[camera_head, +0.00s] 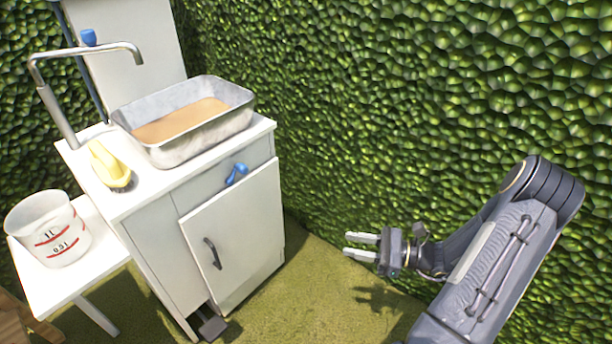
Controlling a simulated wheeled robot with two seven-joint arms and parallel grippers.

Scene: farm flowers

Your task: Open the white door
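The white door (245,225) is on the front of a white cabinet (190,183) at left. It stands slightly ajar, with a dark gap along its lower left edge, and has a dark handle (212,253) near its left side. My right gripper (346,245) is to the right of the door, apart from it, with its two pale fingers pointing left. The fingers are spread with a gap between them and hold nothing. My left gripper is not in view.
A metal basin (200,137) with brown contents, a yellow object (108,166) and a tap (60,110) are on the cabinet top. A blue knob (237,173) sits above the door. A measuring bucket (58,235) stands on a white side table (85,277). A green hedge (400,110) closes off the back; grass (300,300) lies clear before the door.

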